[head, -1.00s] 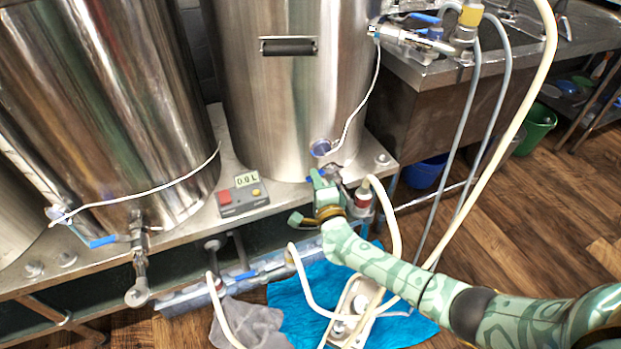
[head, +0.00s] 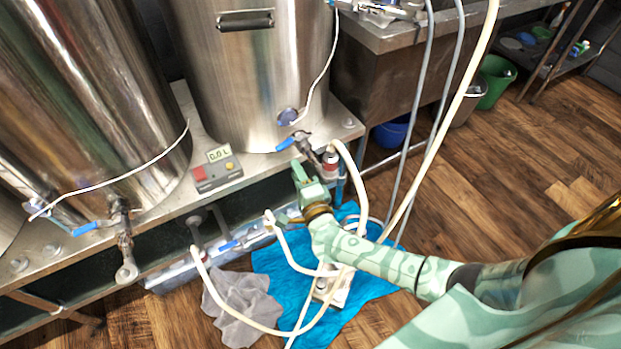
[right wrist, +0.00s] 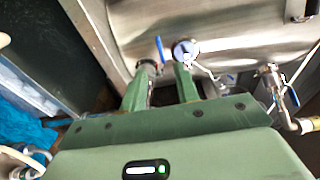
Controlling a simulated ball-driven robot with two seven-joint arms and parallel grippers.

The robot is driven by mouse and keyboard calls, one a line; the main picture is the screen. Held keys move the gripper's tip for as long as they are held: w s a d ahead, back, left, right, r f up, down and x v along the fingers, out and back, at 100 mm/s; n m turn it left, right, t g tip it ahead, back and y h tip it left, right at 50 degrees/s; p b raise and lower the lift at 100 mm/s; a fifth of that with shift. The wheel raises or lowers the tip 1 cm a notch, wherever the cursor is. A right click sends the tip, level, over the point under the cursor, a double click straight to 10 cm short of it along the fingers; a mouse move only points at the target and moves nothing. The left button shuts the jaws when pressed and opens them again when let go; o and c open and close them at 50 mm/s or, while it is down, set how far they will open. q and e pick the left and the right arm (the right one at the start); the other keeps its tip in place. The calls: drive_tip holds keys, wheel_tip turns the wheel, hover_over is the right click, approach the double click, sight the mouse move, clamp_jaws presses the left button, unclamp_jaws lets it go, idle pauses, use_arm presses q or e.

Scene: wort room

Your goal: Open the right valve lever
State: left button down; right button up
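The right valve's blue lever (head: 287,143) sticks out to the left from the valve at the foot of the right tank (head: 250,80). It also shows in the right wrist view (right wrist: 160,48), just beyond my fingertips. My right gripper (head: 305,172) is below and in front of the valve, apart from the lever. In the right wrist view my right gripper (right wrist: 163,78) has its two green fingers spread, with nothing held between them. Part of the valve body is hidden behind the fingers there. My left gripper is not in view.
A red-and-grey control box (head: 216,175) stands on the bench left of the valve. The left tank's valve has a blue lever (head: 88,228). Pale hoses loop beside my right arm. A blue cloth (head: 275,275) and a grey rag (head: 240,300) lie on the floor.

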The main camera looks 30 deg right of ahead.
drive_tip(key=s+a+p, duration=0.1)
drive_tip(key=s, duration=0.6)
drive_tip(key=shift+a, duration=0.1)
